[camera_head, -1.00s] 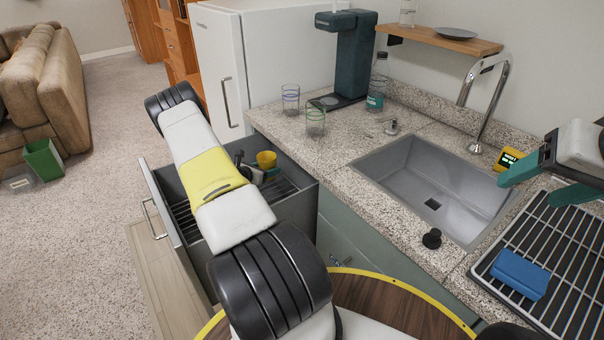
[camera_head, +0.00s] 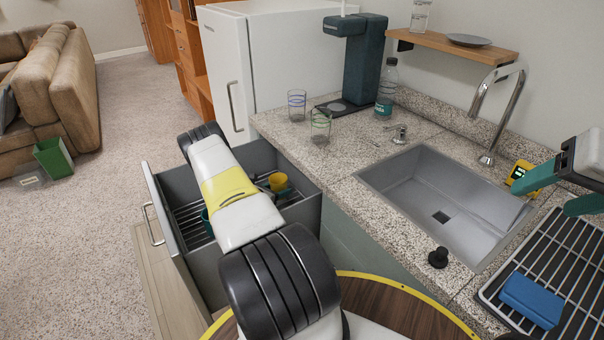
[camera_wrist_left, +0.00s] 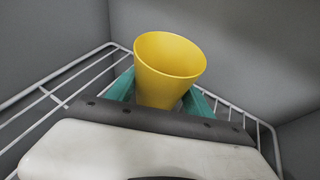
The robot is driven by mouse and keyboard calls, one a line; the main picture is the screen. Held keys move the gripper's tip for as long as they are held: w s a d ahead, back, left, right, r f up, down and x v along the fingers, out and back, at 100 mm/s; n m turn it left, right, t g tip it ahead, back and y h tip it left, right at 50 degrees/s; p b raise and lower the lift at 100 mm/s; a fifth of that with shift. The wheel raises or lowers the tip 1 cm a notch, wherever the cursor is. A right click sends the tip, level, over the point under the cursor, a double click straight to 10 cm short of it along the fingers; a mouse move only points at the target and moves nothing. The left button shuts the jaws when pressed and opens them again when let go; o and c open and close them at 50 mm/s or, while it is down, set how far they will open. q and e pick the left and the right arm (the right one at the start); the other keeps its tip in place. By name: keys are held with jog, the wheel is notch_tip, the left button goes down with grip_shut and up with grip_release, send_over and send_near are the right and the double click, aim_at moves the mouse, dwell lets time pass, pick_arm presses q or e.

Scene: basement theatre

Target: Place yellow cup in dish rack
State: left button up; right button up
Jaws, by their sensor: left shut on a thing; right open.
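The yellow cup (camera_head: 278,182) is inside the open grey drawer (camera_head: 312,210), low between its walls. In the left wrist view the cup (camera_wrist_left: 168,65) stands slightly tilted between the teal fingers of my left gripper (camera_wrist_left: 158,95), which is shut on it. A white wire rack (camera_wrist_left: 62,92) runs around and below them; whether the cup touches it is hidden. My left forearm covers part of the drawer in the head view.
A blue sponge (camera_head: 532,299) lies on the black rack. The sink (camera_head: 432,190) is empty. Two striped glasses (camera_head: 297,106) (camera_head: 320,125) and a bottle (camera_head: 387,88) stand on the counter beyond the drawer. A teal thing (camera_head: 205,222) shows in the drawer left of my forearm.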

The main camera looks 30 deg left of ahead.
pick_arm(q)
jog(key=shift+f, duration=0.3)
jog(key=o, duration=1.4)
jog(key=shift+r, duration=0.1)
jog(key=shift+r, duration=0.2)
jog(key=v, duration=1.2)
